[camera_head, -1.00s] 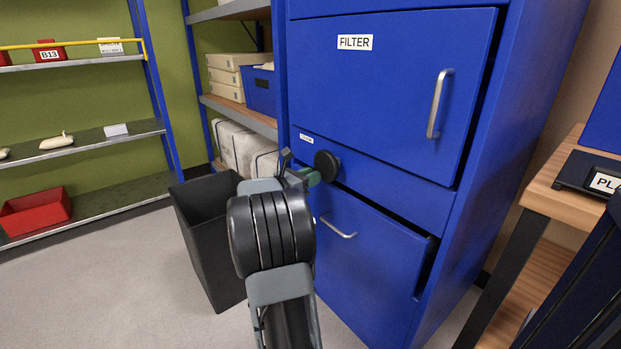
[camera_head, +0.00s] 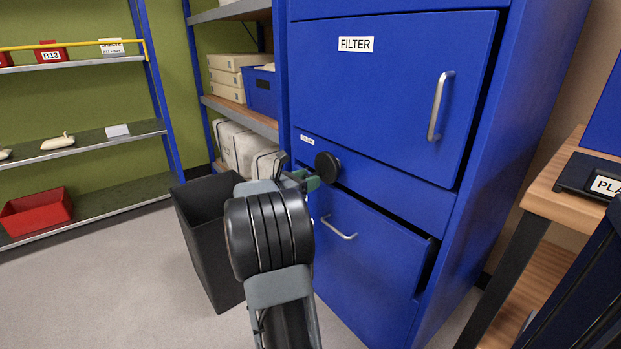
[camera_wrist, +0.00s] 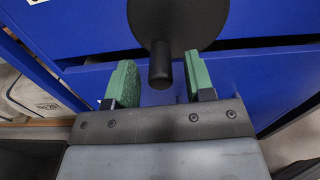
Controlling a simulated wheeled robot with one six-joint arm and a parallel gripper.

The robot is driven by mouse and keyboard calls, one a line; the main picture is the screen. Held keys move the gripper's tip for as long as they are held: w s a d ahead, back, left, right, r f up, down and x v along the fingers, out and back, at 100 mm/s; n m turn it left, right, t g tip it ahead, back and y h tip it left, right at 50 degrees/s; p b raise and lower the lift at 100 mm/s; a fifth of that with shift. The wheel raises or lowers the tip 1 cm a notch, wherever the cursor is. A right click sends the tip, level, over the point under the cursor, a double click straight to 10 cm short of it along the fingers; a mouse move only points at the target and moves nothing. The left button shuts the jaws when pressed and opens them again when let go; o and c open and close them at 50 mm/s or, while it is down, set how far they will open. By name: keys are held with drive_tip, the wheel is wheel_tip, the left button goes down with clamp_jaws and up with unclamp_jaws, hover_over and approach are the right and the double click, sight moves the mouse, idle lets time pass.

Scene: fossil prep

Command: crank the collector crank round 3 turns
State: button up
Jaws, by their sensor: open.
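The collector crank (camera_head: 328,168) is a round black disc on the front of the blue cabinet (camera_head: 390,190), between the upper door and the lower drawer. In the wrist view the crank disc (camera_wrist: 180,18) is at the top, and its short black handle knob (camera_wrist: 160,66) points toward me. My gripper (camera_wrist: 158,82) is open, with one green-padded finger on each side of the knob and a visible gap to both. In the head view my gripper (camera_head: 305,181) is beside the disc's left edge, partly hidden by my arm.
The upper door, marked FILTER (camera_head: 356,44), looks shut. The lower drawer (camera_head: 370,250) stands slightly out. A black bin (camera_head: 200,240) is close left of my arm. A wooden bench (camera_head: 560,190) stands at the right. Shelves (camera_head: 100,135) line the left, with open floor in front.

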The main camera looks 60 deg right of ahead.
drive_tip(key=p+v, duration=0.2)
drive_tip(key=v, duration=1)
drive_tip(key=shift+a+p, duration=0.2)
drive_tip(key=shift+p, duration=0.1)
drive_tip(key=shift+w+r, duration=0.1)
